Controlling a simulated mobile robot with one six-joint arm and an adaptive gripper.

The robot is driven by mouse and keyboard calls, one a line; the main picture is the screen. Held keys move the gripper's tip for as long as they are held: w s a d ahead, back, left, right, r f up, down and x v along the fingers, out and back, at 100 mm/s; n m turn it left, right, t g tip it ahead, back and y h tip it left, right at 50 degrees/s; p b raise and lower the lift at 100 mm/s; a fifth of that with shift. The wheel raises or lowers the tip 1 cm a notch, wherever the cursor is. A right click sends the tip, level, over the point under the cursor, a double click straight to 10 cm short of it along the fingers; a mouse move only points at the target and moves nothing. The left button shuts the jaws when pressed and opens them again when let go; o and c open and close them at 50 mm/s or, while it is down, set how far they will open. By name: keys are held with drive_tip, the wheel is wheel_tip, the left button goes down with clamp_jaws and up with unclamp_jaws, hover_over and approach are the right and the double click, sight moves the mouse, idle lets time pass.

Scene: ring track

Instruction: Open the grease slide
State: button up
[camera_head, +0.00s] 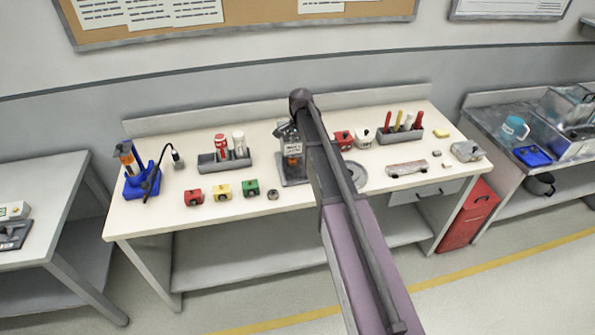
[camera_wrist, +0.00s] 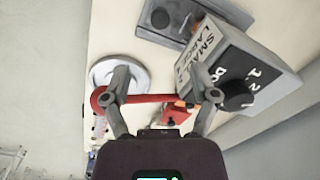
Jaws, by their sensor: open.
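My gripper (camera_wrist: 158,82) is open in the wrist view, its two fingers apart with nothing seen clamped between them. A red bar with a round ring end (camera_wrist: 150,98) lies across the view behind the fingers; I cannot tell whether they touch it. Right of the gripper is a grey box-like machine (camera_wrist: 228,62) with a black knob and lettering including "SMALL" and "LARGE". I cannot tell which part is the grease slide. My gripper is not clearly visible in the head view.
The white bench (camera_head: 165,222) holds red, yellow (camera_head: 222,191) and green blocks, a grey caddy (camera_head: 224,161) with cans, and a tool holder (camera_head: 401,134). A round grey plate (camera_wrist: 120,74) lies left of the machine. A red cabinet (camera_head: 468,215) stands at right.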

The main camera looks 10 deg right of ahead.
sight(297, 169)
drive_tip(key=shift+w+a+f+b, duration=0.1)
drive_tip(key=shift+w+f+b, duration=0.05)
drive_tip(key=shift+f+b, duration=2.95)
drive_tip(key=shift+w+a+f+b, duration=0.1)
drive_tip(key=shift+f+b, duration=2.85)
drive_tip(key=shift+f, duration=0.25)
clamp_jaws()
